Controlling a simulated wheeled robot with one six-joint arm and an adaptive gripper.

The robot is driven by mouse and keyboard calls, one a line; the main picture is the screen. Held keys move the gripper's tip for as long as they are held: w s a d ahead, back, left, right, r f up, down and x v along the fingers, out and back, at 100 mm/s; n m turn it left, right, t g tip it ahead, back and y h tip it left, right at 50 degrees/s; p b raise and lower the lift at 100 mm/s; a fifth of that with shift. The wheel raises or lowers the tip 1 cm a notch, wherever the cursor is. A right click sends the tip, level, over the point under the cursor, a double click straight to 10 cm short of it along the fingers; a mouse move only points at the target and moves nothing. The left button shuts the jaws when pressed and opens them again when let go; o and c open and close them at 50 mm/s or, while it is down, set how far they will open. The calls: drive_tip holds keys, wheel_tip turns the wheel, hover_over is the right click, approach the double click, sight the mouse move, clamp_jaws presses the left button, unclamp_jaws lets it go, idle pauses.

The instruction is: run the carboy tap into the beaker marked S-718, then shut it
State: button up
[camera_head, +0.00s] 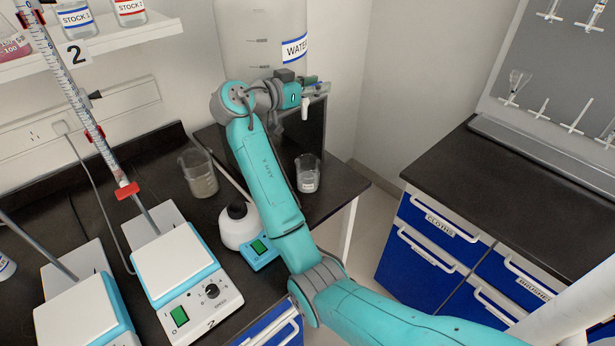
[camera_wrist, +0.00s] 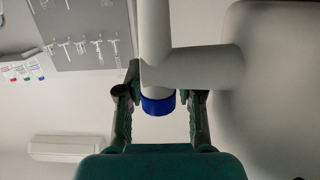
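The carboy (camera_head: 262,35), labelled WATER, stands on a dark stand at the back. Its tap (camera_head: 305,108) has a white spout pointing down; in the wrist view the white tap body (camera_wrist: 195,68) has a blue collar (camera_wrist: 158,106). My gripper (camera_head: 308,87) is at the tap. In the wrist view my gripper (camera_wrist: 162,95) has one finger on each side of the collar, with gaps visible, so it looks open around it. A beaker (camera_head: 308,176) with a pale label stands below the spout; its marking is too small to read. I see no stream from the spout.
Another beaker (camera_head: 199,175) with some liquid stands left of my arm. A white and teal device (camera_head: 240,228) and a hotplate stirrer (camera_head: 175,265) with a burette (camera_head: 85,110) above it occupy the bench. The right-hand counter (camera_head: 520,185) is clear.

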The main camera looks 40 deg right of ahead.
drive_tip(key=a+r, duration=0.1)
drive_tip(key=a, duration=0.9)
drive_tip(key=shift+s+r, duration=0.2)
drive_tip(key=shift+r, duration=0.1)
